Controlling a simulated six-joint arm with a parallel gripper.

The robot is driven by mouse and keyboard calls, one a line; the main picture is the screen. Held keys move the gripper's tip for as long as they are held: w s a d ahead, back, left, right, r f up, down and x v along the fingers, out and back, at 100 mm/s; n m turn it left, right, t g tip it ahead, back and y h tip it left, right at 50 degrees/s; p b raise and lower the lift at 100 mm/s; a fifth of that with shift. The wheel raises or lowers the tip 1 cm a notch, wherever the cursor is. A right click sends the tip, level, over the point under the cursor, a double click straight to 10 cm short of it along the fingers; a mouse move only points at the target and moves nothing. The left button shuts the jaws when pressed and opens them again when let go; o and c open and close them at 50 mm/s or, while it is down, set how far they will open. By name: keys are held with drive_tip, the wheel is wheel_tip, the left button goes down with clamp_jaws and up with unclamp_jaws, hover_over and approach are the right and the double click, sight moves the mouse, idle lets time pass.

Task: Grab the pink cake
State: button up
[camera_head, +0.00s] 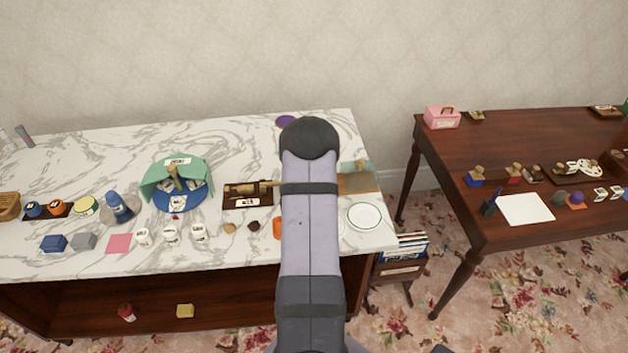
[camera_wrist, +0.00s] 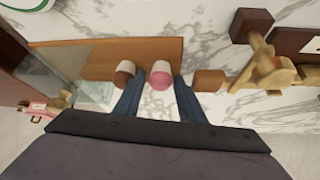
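The pink cake (camera_wrist: 160,77) shows in the wrist view, with a pink top and a pale side. It is at the edge of a wooden board (camera_wrist: 100,54), between two brown-topped cakes, one on the left (camera_wrist: 124,73) and one on the right (camera_wrist: 208,80). My gripper (camera_wrist: 160,88) is open, its two blue fingers on either side of the pink cake with narrow gaps visible. Whether the fingers reach down to the cake's height is hard to tell. In the head view my arm hides the cakes, and only part of the board (camera_head: 359,184) shows.
A wooden figure-like object (camera_wrist: 265,68) stands close to the right brown cake. In the head view a white-green plate (camera_head: 364,216) lies near the marble table's (camera_head: 250,140) right edge. A dark wooden table (camera_head: 480,150) with a pink box (camera_head: 442,117) stands to the right.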

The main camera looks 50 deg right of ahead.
drive_tip(key=c, duration=0.8)
drive_tip(key=shift+r, duration=0.15)
